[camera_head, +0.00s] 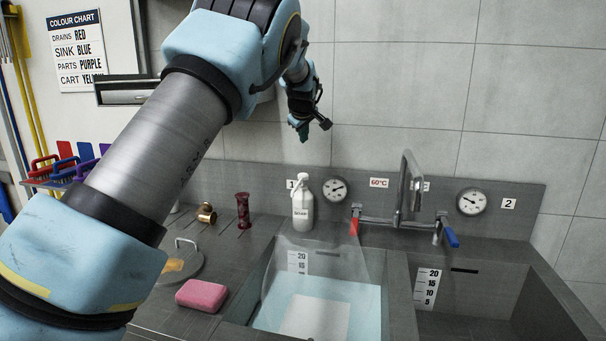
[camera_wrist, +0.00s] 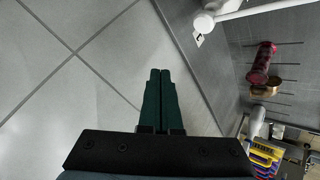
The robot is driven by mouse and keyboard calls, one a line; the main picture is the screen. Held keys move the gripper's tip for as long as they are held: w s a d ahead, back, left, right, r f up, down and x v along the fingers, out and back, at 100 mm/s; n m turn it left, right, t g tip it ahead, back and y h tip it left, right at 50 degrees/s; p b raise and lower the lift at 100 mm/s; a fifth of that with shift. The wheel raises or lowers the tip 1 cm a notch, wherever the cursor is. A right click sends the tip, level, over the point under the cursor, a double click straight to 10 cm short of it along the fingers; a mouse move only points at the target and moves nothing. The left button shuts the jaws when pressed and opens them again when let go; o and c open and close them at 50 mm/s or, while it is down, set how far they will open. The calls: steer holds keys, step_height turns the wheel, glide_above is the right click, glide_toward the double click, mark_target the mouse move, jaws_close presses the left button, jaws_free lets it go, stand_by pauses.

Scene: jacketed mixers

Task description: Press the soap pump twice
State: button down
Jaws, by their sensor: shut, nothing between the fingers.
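The soap pump (camera_head: 302,206) is a white bottle with a pump head and a label. In the wrist view the pump head (camera_wrist: 203,22) shows at the upper right, partly cut off by the frame edge. My gripper (camera_head: 303,132) is above the pump, well clear of it, in front of the tiled wall. In the wrist view my gripper's green fingers (camera_wrist: 160,75) are together with nothing between them.
A tap (camera_head: 408,190) with red and blue handles stands right of the pump. The left sink (camera_head: 385,285) holds water. A pink sponge (camera_head: 201,295), a round lid (camera_head: 180,262), a brass fitting (camera_head: 206,213) and a dark red part (camera_head: 243,210) lie left on the counter.

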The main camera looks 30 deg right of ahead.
mark_target(304, 174)
step_height(304, 174, down, 9)
steer(key=b, duration=0.6)
steer(key=shift+r, duration=0.1)
stand_by(1.9)
steer(key=shift+f, duration=0.4)
steer(key=shift+s+f+b, duration=0.1)
steer(key=shift+f+b, duration=0.7)
steer(key=shift+f, duration=0.3)
stand_by(1.0)
steer(key=shift+r, duration=0.1)
steer(key=shift+r+p, duration=0.9)
steer(key=shift+r, duration=0.4)
steer(key=shift+r, duration=0.15)
